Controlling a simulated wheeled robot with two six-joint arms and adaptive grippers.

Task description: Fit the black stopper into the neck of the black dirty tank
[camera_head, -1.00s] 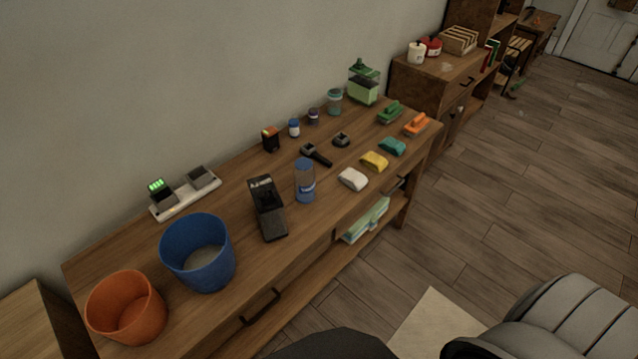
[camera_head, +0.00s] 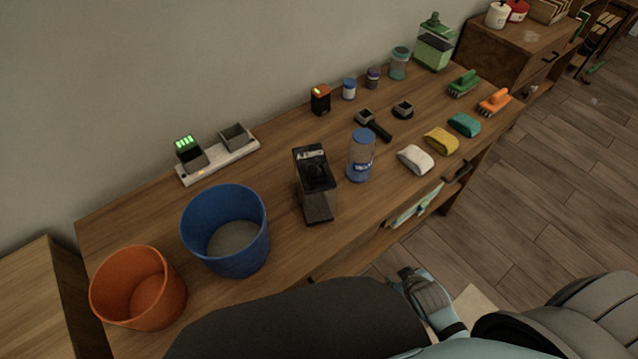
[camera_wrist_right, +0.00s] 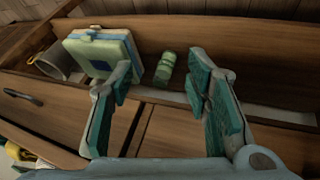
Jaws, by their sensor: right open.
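The black tank (camera_head: 316,187) stands upright on the wooden table, left of a blue-capped clear bottle. Its top is dark, and I cannot make out its neck clearly. A small black piece (camera_head: 403,109) farther back on the table may be the stopper. Beside it lies a black piece with a handle (camera_head: 372,124); I cannot tell for certain which is the stopper. My right gripper (camera_head: 415,285) is low in front of the table's front edge, away from both. In the right wrist view it (camera_wrist_right: 163,88) is open and empty, facing the lower shelf. My left gripper is not in view.
A blue bucket (camera_head: 250,215) and an orange bucket (camera_head: 110,290) stand left of the tank. The bottle (camera_head: 361,158) stands close on its right. White, yellow and teal pads lie along the front right. A green-blue pack (camera_wrist_right: 105,55) and green can (camera_wrist_right: 166,68) sit below.

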